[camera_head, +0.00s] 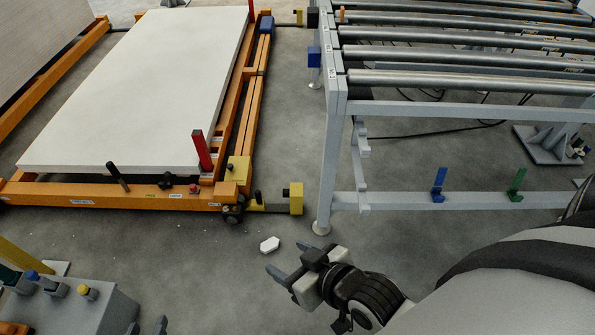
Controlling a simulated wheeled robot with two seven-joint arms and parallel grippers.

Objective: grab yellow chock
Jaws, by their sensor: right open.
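A yellow block (296,200) with a dark end piece stands at the end of a short yellow bar by the cart's front right wheel. A yellow plate-like piece (238,171) sits on the cart's front right corner. I cannot tell which of these is the chock. My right gripper (284,259) is open and empty, below and slightly left of the yellow block and apart from it. Two grey tips at the bottom edge look like my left gripper (147,327); the rest of it is out of frame.
An orange cart (120,198) carries a large white panel (140,85). A roller conveyor's grey leg (327,170) stands close right of the yellow block. A white hexagonal piece (270,244) lies on the floor. A grey control box (80,310) is lower left.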

